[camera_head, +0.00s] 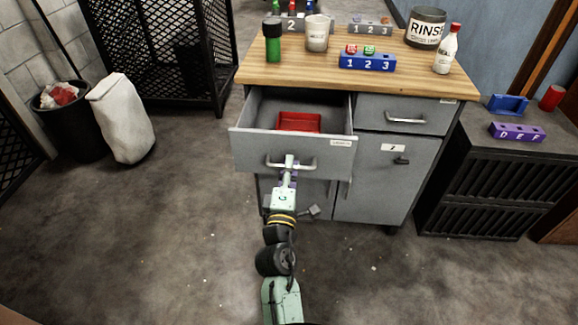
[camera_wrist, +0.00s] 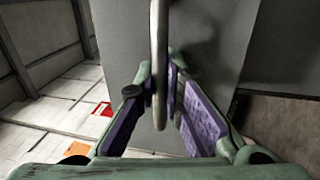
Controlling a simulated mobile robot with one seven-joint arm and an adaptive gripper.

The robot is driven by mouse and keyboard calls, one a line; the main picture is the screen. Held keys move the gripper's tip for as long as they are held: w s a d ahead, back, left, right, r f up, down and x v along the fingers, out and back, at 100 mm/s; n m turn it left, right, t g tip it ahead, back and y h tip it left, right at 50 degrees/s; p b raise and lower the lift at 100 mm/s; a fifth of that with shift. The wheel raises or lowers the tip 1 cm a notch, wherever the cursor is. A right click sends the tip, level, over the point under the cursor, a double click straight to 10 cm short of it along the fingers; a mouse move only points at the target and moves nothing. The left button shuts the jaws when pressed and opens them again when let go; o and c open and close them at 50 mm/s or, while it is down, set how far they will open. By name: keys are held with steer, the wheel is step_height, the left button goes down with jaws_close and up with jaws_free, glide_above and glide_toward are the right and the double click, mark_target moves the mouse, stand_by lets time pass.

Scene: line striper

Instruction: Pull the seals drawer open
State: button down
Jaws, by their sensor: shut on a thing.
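The left top drawer (camera_head: 252,153) of the grey cabinet stands pulled out, with a small label on its front that I cannot read. A red tray (camera_head: 299,122) lies inside it. My gripper (camera_head: 289,163) is at the drawer's front, shut on the bar handle (camera_head: 306,165). In the wrist view the handle (camera_wrist: 159,50) runs between the purple pads of my gripper (camera_wrist: 168,100), against the grey drawer front (camera_wrist: 120,50). The right top drawer (camera_head: 390,113) is closed.
The wooden top (camera_head: 270,78) holds a green bottle (camera_head: 272,42), a cup (camera_head: 317,33), a blue numbered block (camera_head: 367,62), a RINSE tub (camera_head: 425,27) and a white bottle (camera_head: 446,50). A dark side unit (camera_head: 480,185) stands right. Floor in front is mostly clear.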

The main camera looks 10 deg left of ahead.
steer(key=shift+s, duration=0.15)
steer(key=c, duration=1.7)
jaws_free()
steer(key=shift+r, duration=0.1)
